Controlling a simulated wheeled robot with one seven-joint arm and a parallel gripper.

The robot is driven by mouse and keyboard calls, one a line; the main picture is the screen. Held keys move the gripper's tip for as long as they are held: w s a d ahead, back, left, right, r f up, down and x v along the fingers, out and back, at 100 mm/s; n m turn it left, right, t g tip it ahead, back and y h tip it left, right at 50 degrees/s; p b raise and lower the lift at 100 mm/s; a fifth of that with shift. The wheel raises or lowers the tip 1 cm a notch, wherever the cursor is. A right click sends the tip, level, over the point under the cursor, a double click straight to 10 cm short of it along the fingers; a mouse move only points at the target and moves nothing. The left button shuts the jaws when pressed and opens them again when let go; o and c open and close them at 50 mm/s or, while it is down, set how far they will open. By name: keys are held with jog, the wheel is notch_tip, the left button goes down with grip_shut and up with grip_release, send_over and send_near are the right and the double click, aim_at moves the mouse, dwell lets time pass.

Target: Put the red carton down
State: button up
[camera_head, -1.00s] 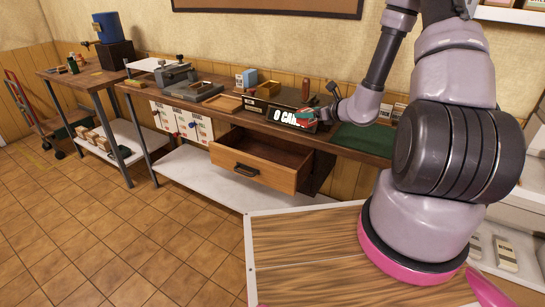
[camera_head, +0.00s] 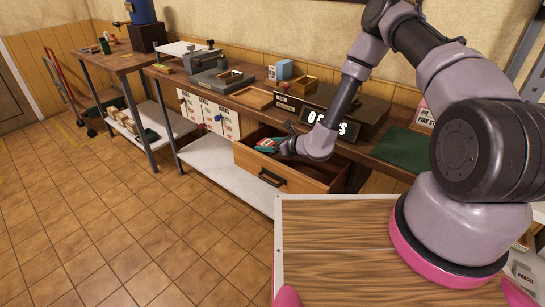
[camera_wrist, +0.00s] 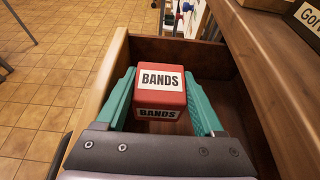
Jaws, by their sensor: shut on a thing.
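The red carton (camera_wrist: 161,97), with white labels reading BANDS, is between the two green fingers of my gripper (camera_wrist: 162,100) in the wrist view. The fingers press on its left and right sides. The carton is in or just over the open wooden drawer (camera_wrist: 120,50); I cannot tell whether it touches the drawer floor. In the head view my gripper (camera_head: 267,146) is at the open drawer (camera_head: 275,185), near its left side. A bit of red shows at the fingers there, and the rest of the carton is mostly hidden.
The workbench (camera_head: 365,155) runs above and behind the drawer. A dark sign (camera_head: 330,127) and a green mat (camera_head: 403,148) are on it. A white lower shelf (camera_head: 225,175) lies beneath. The drawer's right part looks empty in the wrist view.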

jog(key=shift+f, duration=2.5)
jog(key=shift+f, duration=0.1)
jog(key=o, duration=1.1)
jog(key=shift+o, duration=0.2)
